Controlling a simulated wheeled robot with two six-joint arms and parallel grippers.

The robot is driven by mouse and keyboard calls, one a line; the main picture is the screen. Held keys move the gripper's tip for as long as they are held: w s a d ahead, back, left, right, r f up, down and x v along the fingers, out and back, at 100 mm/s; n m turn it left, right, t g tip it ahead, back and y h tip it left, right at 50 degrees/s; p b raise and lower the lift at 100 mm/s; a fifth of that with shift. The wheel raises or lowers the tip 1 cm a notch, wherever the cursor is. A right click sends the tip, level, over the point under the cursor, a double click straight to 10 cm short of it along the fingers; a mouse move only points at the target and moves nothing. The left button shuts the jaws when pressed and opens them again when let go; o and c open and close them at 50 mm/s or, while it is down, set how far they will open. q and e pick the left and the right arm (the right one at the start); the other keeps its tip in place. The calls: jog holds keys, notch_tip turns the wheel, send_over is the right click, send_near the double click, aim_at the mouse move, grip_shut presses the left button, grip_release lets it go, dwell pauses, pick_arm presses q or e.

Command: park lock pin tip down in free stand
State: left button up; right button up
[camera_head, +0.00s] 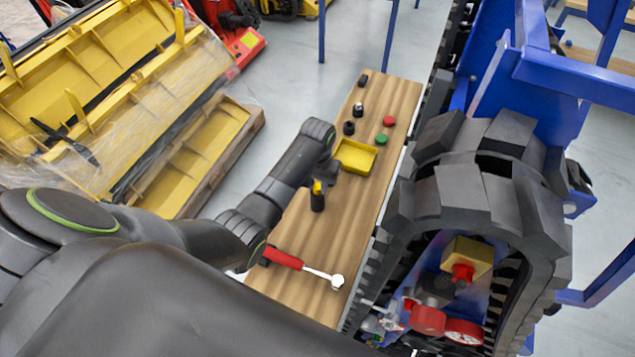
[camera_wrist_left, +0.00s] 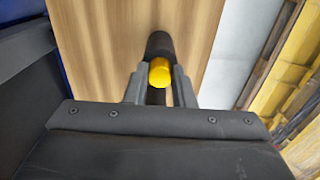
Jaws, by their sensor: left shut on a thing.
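The lock pin has a yellow head (camera_wrist_left: 160,72), which sits between the fingers of my left gripper (camera_wrist_left: 160,90) in the left wrist view. It also shows as a small yellow patch (camera_head: 317,187) in the head view. My left gripper (camera_head: 321,182) is shut on it. A black cylindrical stand (camera_head: 317,202) stands upright on the bench right at the pin; its top also shows in the wrist view (camera_wrist_left: 159,44). The pin's tip is hidden, so I cannot tell whether it is inside this stand. My right gripper is not in view.
The wooden bench (camera_head: 290,225) also carries a yellow tray (camera_head: 355,157), a red cap (camera_head: 389,121), a green cap (camera_head: 381,139) and small black cylinders (camera_head: 349,128) farther back. The tracked carrier (camera_head: 490,190) borders the bench's right side.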

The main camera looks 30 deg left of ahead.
pick_arm(q)
jog(key=o, duration=1)
jog(key=shift+o, duration=0.2)
